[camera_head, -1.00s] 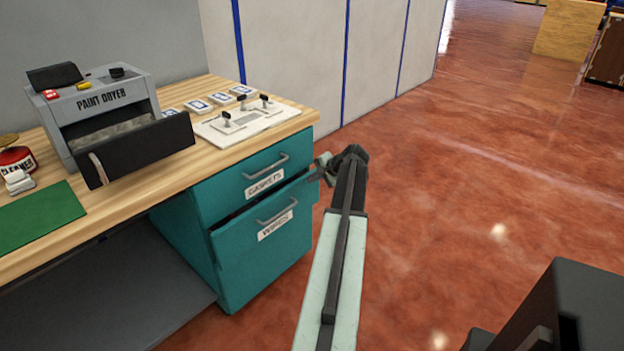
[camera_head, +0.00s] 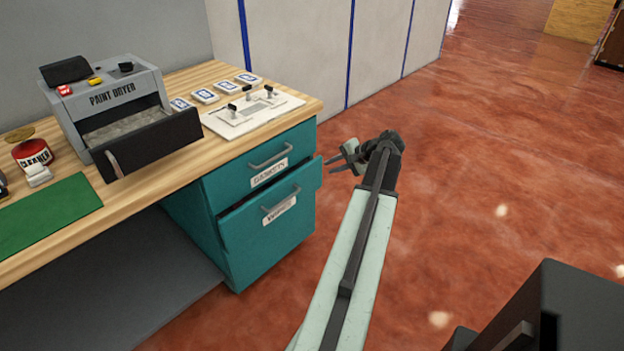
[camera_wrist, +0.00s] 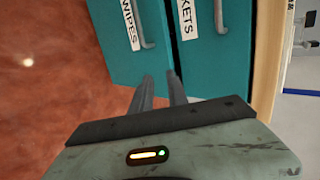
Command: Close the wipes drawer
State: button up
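The wipes drawer (camera_head: 285,235) is the lower teal drawer of the cabinet. It sticks out a little, with a dark gap along its top edge. Its grey handle (camera_head: 281,204) and white label (camera_head: 279,211) are on its front. In the wrist view the drawer (camera_wrist: 120,65) appears turned sideways, with the WIPES label (camera_wrist: 129,24) at the top. My gripper (camera_head: 334,164) is to the right of the drawer's upper front corner, apart from it. In the wrist view its two fingers (camera_wrist: 160,80) stand a little apart with nothing between them, pointing toward the drawer fronts.
The gaskets drawer (camera_head: 252,178) above looks shut. The red floor (camera_head: 480,210) on the right is clear.

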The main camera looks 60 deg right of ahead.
aim_at(284, 202)
jog(key=w+a+f+n+t+y+b, duration=0.1)
jog(key=w+a+f+n+y+b, duration=0.1)
jog(key=b, duration=0.6)
jog(key=w+a+f+n+t+y+b, duration=0.1)
jog(key=w+a+f+y+b, duration=0.3)
jog(key=b, duration=0.5)
jog(key=w+a+f+n+t+y+b, duration=0.1)
jog(key=w+a+f+n+y+b, duration=0.2)
jog(key=w+a+f+b, duration=0.3)
jog(key=shift+w+f+t+y+b, duration=0.35)
jog(key=shift+w+f+b, duration=0.4)
jog(key=shift+b, duration=0.6)
grip_shut()
jog(key=shift+s, duration=0.15)
